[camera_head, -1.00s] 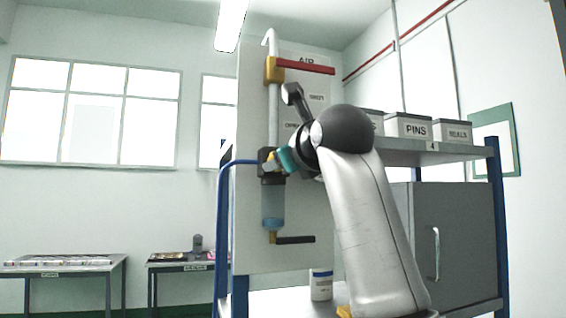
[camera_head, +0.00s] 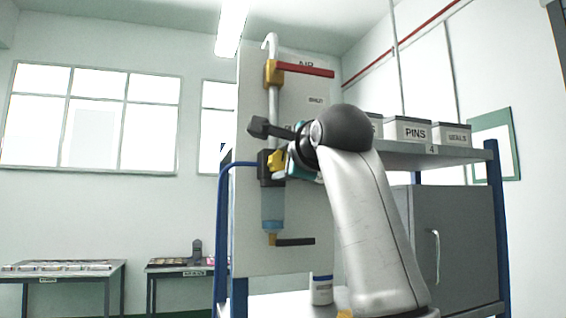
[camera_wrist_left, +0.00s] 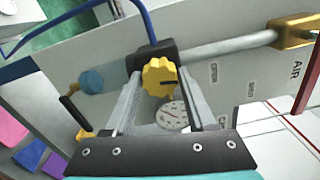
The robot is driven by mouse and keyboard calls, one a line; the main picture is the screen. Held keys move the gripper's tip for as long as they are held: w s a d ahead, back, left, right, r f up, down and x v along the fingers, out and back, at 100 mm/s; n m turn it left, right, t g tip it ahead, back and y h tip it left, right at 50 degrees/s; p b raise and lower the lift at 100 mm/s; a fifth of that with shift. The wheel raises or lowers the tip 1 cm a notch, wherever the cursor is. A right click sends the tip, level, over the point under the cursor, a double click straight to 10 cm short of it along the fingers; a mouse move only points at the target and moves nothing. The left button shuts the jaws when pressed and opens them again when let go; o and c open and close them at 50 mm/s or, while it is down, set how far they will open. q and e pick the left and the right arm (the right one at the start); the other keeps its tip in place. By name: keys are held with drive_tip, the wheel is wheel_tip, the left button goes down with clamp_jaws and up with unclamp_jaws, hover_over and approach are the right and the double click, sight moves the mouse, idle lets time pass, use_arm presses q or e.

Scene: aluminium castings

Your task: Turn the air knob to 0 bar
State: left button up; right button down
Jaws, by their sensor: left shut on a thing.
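The yellow air knob (camera_head: 275,161) sits on the dark regulator body (camera_head: 266,180) on the grey air panel. A round pressure gauge (camera_wrist_left: 172,115) shows between the fingers, too small to read. My right gripper is not in view.
A red lever (camera_head: 305,68) sits on the pipe above, and a black drain lever (camera_head: 295,241) below. A blue hose (camera_head: 222,185) runs left of the regulator. The shelf with labelled bins (camera_head: 407,130) and a grey cabinet (camera_head: 455,240) stand to the right.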

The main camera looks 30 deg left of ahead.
use_arm(q)
drive_tip(key=shift+n, duration=1)
drive_tip(key=o, duration=1.3)
drive_tip(key=shift+o, duration=0.2)
drive_tip(key=shift+s+d, duration=0.1)
drive_tip(key=shift+s+d+b, duration=0.2)
drive_tip(key=shift+b, duration=0.1)
drive_tip(key=b+v, duration=0.3)
drive_tip(key=v, duration=1.1)
drive_tip(key=shift+d+b, duration=0.2)
drive_tip(key=shift+b, duration=0.2)
drive_tip(key=shift+s, duration=0.1)
